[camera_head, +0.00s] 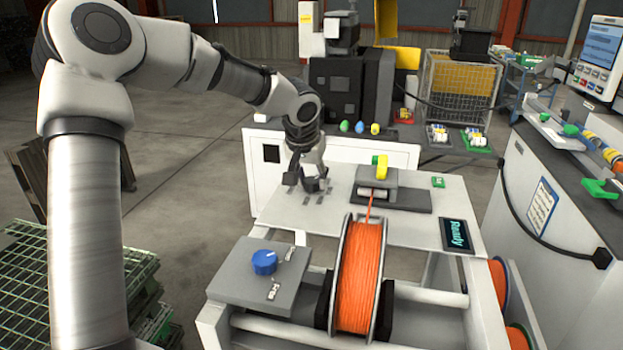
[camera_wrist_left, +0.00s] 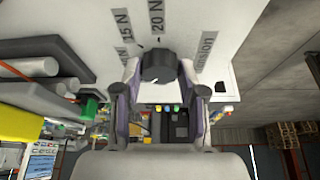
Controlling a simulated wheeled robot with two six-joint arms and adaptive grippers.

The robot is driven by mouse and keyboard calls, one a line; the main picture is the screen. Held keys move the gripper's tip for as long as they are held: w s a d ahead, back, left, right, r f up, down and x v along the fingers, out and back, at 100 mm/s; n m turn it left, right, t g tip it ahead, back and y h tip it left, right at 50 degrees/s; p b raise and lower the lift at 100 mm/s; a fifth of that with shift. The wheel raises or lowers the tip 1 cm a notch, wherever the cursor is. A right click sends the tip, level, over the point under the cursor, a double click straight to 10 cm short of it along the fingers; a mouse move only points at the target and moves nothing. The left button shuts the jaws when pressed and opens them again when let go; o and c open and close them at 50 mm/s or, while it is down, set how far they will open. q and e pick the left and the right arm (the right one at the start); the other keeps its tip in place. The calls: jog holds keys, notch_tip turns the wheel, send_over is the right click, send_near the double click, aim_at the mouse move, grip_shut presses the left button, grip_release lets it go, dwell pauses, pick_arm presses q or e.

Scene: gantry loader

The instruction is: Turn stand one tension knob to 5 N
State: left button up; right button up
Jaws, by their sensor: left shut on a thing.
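The tension knob (camera_wrist_left: 158,62) is a dark round knob on a pale panel in the left wrist view. Printed labels beside it read 15 N, 20 N and "tension"; a 5 N label does not show. My left gripper (camera_wrist_left: 158,70) is shut on the knob, one finger on each side. In the head view my left gripper (camera_head: 308,186) points down at the white stand top (camera_head: 415,228), among small grey labels, and hides the knob. A small pale mark shows on the knob, but its setting is unclear. My right gripper is not in view.
A blue knob (camera_head: 265,262) sits on a grey box at the left. A small display (camera_head: 457,234) reads "Ready".

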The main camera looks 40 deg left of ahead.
aim_at(306, 196)
pick_arm(q)
jog(key=shift+m, duration=0.5)
jog(key=o, duration=1.1)
jog(key=shift+o, duration=0.2)
jog(key=shift+w+a+f, duration=0.1)
jog(key=a+v, duration=0.1)
jog(key=v, duration=0.6)
jog(key=shift+d+r, duration=0.2)
jog(key=shift+d, duration=0.2)
